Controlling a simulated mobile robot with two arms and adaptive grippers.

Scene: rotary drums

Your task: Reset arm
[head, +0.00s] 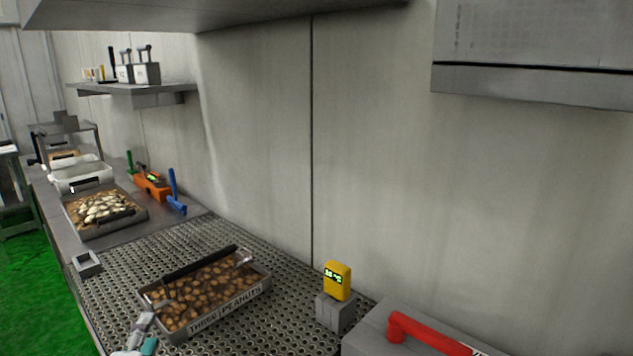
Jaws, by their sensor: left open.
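My left gripper (141,335) shows at the bottom left edge of the head view, white with teal parts, and most of it is cut off by the frame. It is open, with nothing visible between its fingers. A dark-handled tool (200,263) lies across the tray. My right gripper is not in view.
A perforated metal counter (110,270) holds the tray. A yellow display device (337,281) stands on a grey block (335,312). A red handle (430,333) is at the bottom right. Another filled tray (75,226) and orange tools (152,187) are farther back. A wall closes the right side.

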